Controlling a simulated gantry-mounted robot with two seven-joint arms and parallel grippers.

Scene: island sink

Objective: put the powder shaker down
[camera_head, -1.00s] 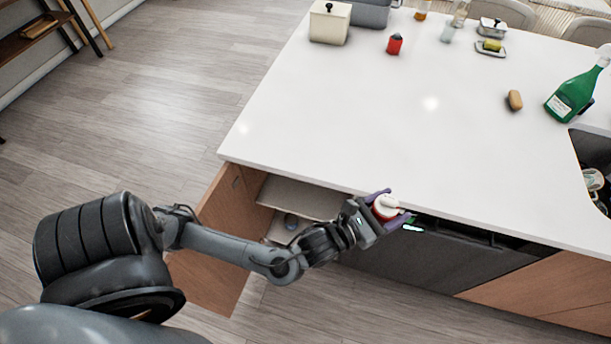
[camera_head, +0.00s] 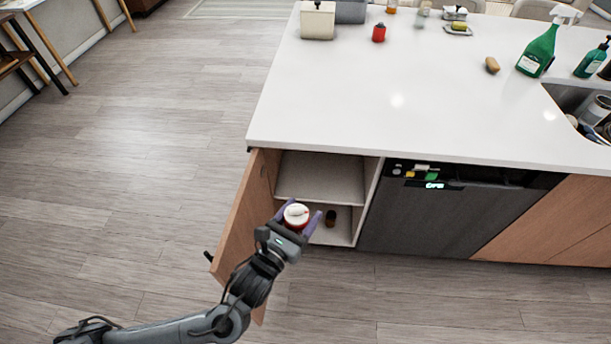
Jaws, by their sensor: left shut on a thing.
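The powder shaker (camera_head: 296,215) is red with a white top and shows from above. My left gripper (camera_head: 298,218) is shut on it, with a purple finger on each side. The gripper holds it in front of the open cabinet (camera_head: 322,178), near the lower shelf in the picture. I cannot tell whether the shaker touches anything below. My right gripper is not in view.
The open cabinet door (camera_head: 240,222) stands left of the arm. A small dark jar (camera_head: 331,218) is on the lower shelf; the upper shelf is bare. The dishwasher (camera_head: 440,210) is to the right. The white countertop (camera_head: 370,100) has wide clear room.

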